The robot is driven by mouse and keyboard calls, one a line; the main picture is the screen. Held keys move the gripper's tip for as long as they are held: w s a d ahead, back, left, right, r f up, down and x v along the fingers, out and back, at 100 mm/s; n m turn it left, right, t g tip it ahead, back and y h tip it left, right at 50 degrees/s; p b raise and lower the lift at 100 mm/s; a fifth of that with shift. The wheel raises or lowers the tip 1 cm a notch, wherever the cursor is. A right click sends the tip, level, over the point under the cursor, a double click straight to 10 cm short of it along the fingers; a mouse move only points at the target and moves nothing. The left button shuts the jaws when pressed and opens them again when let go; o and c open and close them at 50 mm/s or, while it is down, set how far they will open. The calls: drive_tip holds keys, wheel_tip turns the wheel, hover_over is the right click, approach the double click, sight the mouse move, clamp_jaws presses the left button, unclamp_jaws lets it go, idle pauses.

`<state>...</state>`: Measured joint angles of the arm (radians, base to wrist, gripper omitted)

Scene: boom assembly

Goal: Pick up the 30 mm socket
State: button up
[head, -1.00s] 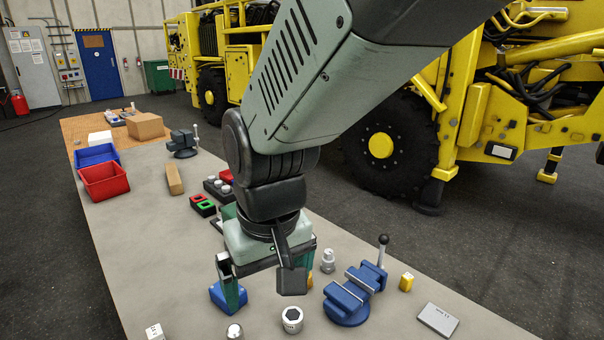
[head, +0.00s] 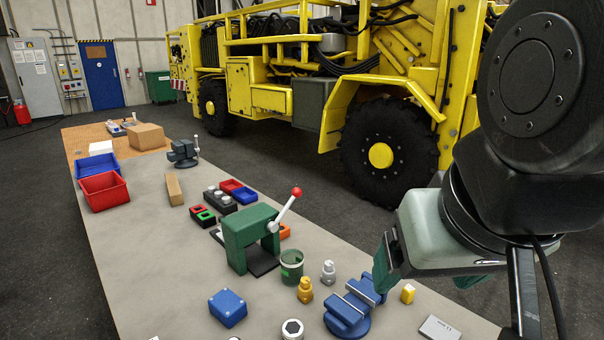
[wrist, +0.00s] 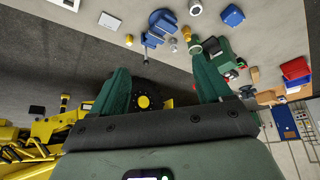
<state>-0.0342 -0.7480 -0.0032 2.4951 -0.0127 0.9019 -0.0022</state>
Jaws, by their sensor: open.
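A short silver socket (head: 292,330) with a dark hexagonal opening on top stands upright near the front edge of the table in the head view, cut by the frame's bottom. Its size marking cannot be read, so I cannot confirm that it is the 30 mm one. What looks like the same socket shows at the top of the wrist view (wrist: 195,8). My gripper (head: 427,276) is tilted at the table's right side, right of the blue vise and well apart from the socket. In the wrist view my gripper (wrist: 163,72) has its green fingers wide apart with nothing between them.
The blue vise (head: 349,311) stands between socket and gripper. A brass fitting (head: 305,290), a silver fitting (head: 328,271), a green cup (head: 291,266) and a green press (head: 250,240) stand behind.

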drive_tip(key=w+a+f+m+g+y, duration=0.4)
drive_tip(key=a+f, duration=0.3)
drive_tip(key=f, duration=0.4)
drive_tip(key=w+a+f+m+g+y, duration=0.25)
drive_tip(key=a+f+g+y, duration=0.3)
drive_tip(key=f, duration=0.55)
drive_tip(key=a+f+m+t+y, duration=0.1)
drive_tip(key=f+m, duration=0.3)
drive_tip(key=f, duration=0.2)
drive_tip(key=s+a+f+m+t+y, duration=0.1)
drive_tip(key=f+m, duration=0.3)
drive_tip(key=f, duration=0.2)
drive_tip(key=s+a+f+m+t+y, duration=0.1)
drive_tip(key=a+f+m+t+y, duration=0.1)
drive_tip(key=f+m, duration=0.2)
drive_tip(key=shift+a+f, duration=0.1)
drive_tip(key=shift+f, duration=0.85)
drive_tip(key=shift+a+f, duration=0.25)
drive_tip(key=shift+f, duration=0.05)
drive_tip(key=x, duration=1)
drive_tip(key=shift+s+a+f, duration=0.1)
drive_tip(key=shift+f, duration=0.1)
